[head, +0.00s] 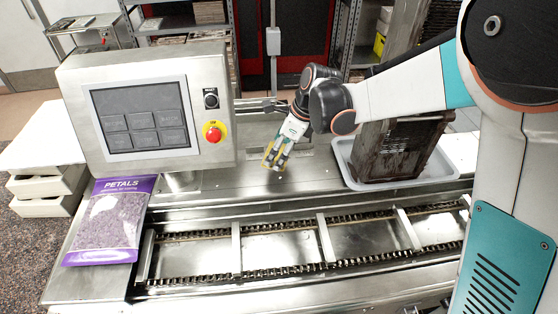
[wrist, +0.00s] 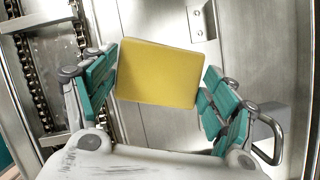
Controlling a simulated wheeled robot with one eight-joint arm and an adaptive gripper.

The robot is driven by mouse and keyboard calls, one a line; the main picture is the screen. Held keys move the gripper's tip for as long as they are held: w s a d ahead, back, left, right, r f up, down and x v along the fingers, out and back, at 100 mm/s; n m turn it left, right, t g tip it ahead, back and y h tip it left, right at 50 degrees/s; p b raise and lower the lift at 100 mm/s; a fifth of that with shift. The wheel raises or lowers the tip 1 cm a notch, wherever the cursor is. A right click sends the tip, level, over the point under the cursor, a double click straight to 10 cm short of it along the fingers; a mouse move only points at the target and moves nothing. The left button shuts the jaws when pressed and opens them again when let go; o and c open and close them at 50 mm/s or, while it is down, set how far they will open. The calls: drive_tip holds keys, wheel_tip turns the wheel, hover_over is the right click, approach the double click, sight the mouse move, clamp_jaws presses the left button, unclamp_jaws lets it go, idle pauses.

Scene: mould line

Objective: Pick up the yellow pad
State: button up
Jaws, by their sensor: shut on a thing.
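The yellow pad (wrist: 158,73) is a flat rectangular block between the fingers of my gripper (wrist: 158,85) in the wrist view. Its left edge meets the left finger's teal pads, and its right edge is close against the right finger. In the head view the pad (head: 268,157) shows as a small yellow shape at the fingertips of my gripper (head: 277,157), over the steel surface right of the control panel. My gripper is shut on the pad. I cannot tell how far the pad is above the steel.
A control panel (head: 150,105) with a red stop button (head: 213,132) stands left of my gripper. A purple petals bag (head: 108,222) lies at the left. A conveyor with chains (head: 280,245) runs along the front. A grey tray (head: 437,172) holds a dark brown block (head: 395,148) at the right.

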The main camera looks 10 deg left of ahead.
sight(279, 153)
wheel_tip(279, 153, up, 13)
drive_tip(key=shift+p, duration=0.4)
drive_tip(key=o, duration=0.5)
drive_tip(key=c, duration=0.3)
drive_tip(key=shift+f, duration=0.1)
